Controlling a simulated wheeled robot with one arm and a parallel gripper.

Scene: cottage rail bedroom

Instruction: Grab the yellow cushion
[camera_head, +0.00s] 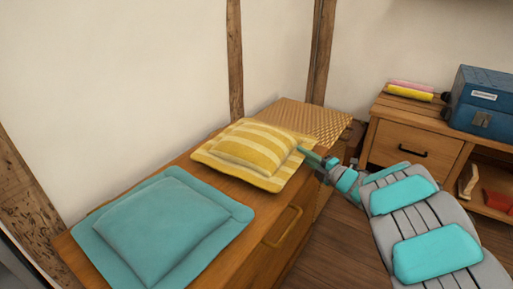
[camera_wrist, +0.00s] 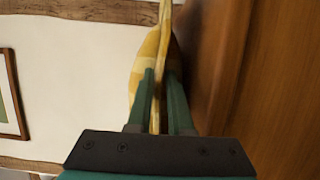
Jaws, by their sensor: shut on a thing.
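The yellow cushion (camera_head: 249,150) has pale stripes and lies on a wooden chest (camera_head: 262,212) in the head view. My gripper (camera_head: 308,155) reaches it from the right, at its right edge. In the wrist view the two green fingers of my gripper (camera_wrist: 160,85) are closed on the cushion's edge (camera_wrist: 152,55), which runs between them. The far part of the cushion is out of the wrist view. From these frames I cannot tell whether the cushion is lifted off the chest.
A teal cushion (camera_head: 160,230) lies on the chest at the near left. A woven-topped piece (camera_head: 305,117) stands behind the yellow cushion. To the right, a wooden cabinet (camera_head: 414,145) bears a blue toolbox (camera_head: 484,102) and pink and yellow rolled items (camera_head: 408,91). Wooden floor shows between.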

